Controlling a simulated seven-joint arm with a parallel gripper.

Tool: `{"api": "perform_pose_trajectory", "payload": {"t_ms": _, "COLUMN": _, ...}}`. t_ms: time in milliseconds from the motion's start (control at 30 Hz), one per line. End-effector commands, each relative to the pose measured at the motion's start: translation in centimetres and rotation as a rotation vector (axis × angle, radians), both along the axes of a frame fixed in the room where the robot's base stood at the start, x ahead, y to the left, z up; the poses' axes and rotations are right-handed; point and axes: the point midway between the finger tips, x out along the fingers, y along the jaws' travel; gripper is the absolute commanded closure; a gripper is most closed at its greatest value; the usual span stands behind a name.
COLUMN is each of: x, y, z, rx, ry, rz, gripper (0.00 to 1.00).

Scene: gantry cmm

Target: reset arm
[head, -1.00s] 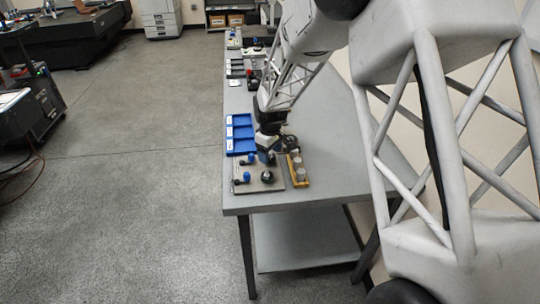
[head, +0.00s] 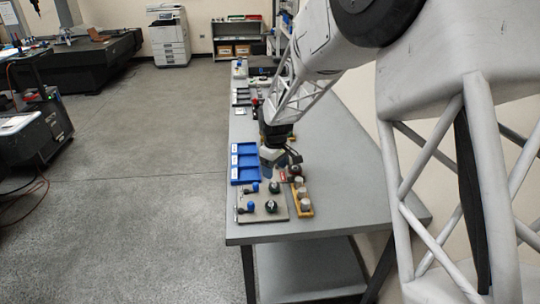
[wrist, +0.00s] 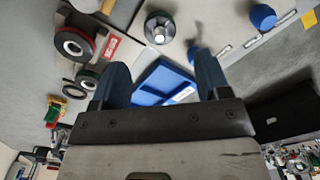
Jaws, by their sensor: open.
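My gripper (head: 283,165) hangs over the table beside the blue tray, toward its right side in the head view. In the wrist view its two fingers (wrist: 162,75) stand wide apart with nothing between them. The blue tray (wrist: 160,84) shows beyond the gap between them. The fingertips are small and partly lost against the clutter in the head view.
The grey table (head: 345,165) holds the blue compartment tray (head: 237,162), a fixture plate (head: 246,217) with blue and black knobs, and a yellow block (head: 307,212) with grey cylinders. A red-and-black round part (wrist: 73,42) shows in the wrist view. The table's right side is bare.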

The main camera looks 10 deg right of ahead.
Motion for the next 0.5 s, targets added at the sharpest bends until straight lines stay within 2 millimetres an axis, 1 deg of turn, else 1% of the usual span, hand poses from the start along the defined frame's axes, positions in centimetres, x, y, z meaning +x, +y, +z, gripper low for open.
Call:
{"api": "perform_pose_trajectory", "payload": {"t_ms": 167, "x": -0.8, "y": -0.3, "z": 1.0, "rx": 0.0, "ry": -0.007, "rz": -0.017, "gripper": 0.3}}
{"api": "perform_pose_trajectory", "payload": {"t_ms": 267, "x": -1.8, "y": -0.6, "z": 2.2, "rx": 0.002, "ry": -0.014, "rz": -0.041, "gripper": 0.3}}
{"api": "perform_pose_trajectory", "payload": {"t_ms": 367, "x": -3.3, "y": -1.2, "z": 4.0, "rx": 0.002, "ry": -0.026, "rz": -0.075, "gripper": 0.3}}
{"api": "perform_pose_trajectory", "payload": {"t_ms": 500, "x": -6.1, "y": -2.1, "z": 6.8, "rx": 0.005, "ry": -0.045, "rz": -0.137, "gripper": 0.3}}
